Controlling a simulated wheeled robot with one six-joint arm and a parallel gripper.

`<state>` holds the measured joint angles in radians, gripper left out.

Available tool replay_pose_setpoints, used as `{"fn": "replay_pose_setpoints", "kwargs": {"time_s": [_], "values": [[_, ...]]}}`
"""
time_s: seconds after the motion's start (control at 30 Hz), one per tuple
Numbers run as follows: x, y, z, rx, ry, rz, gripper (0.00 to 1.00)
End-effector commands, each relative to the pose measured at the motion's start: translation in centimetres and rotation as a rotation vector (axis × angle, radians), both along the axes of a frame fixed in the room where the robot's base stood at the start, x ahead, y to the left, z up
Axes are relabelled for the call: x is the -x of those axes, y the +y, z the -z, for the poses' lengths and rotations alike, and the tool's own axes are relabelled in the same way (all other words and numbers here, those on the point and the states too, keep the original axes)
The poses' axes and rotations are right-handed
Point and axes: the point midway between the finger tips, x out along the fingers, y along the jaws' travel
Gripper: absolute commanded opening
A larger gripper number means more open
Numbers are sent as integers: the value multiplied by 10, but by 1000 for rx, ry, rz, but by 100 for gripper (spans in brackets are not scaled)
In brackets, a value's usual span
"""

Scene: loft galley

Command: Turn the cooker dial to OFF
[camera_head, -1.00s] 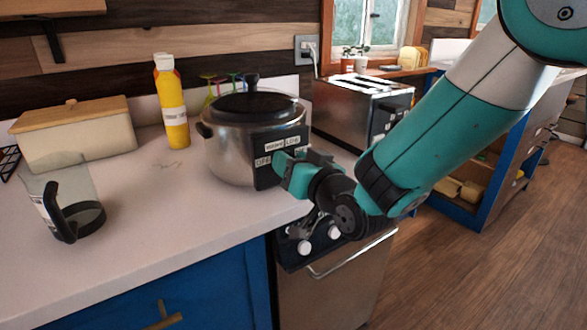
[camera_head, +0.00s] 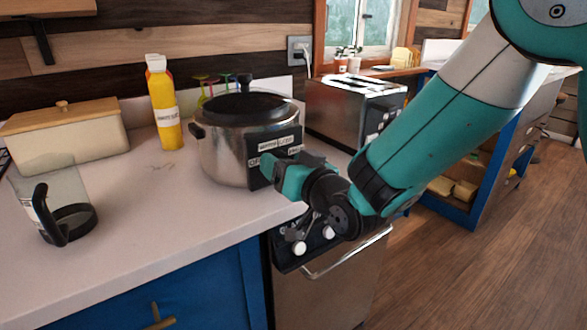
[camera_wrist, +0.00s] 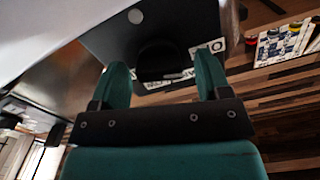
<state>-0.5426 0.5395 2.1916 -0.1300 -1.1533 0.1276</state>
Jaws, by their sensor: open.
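The cooker (camera_head: 225,150) is a silver pot with a black lid, standing on the white counter. Its black front panel (camera_head: 257,176) carries small white labels and also shows in the wrist view (camera_wrist: 112,38). In the wrist view the black dial (camera_wrist: 158,56) shows a short light mark on its lower right side, near a white label strip partly hidden by the dial. My gripper (camera_head: 278,173) is in front of the panel and hides the dial in the head view. In the wrist view its teal fingers (camera_wrist: 163,66) are open, one on each side of the dial. Contact cannot be told.
A toaster (camera_head: 345,110) stands right behind the cooker. A yellow bottle (camera_head: 166,110), a lidded box (camera_head: 65,140) and a glass jug (camera_head: 70,215) stand to the left. White knobs (camera_head: 299,248) of an appliance are below my gripper. Bare counter (camera_head: 150,200) lies left of the cooker.

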Motion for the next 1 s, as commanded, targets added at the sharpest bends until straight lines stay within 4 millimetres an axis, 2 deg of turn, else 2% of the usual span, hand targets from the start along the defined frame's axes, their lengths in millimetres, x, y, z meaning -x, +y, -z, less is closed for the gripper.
{"fn": "replay_pose_setpoints", "kwargs": {"time_s": [0.17,0.47,0.6,1.0], "values": [[13,-10,0,-2,-2,2,70],[73,-51,6,-2,-4,3,70],[92,-61,6,-2,-7,-1,70],[118,-78,7,-1,-6,-7,70]]}}
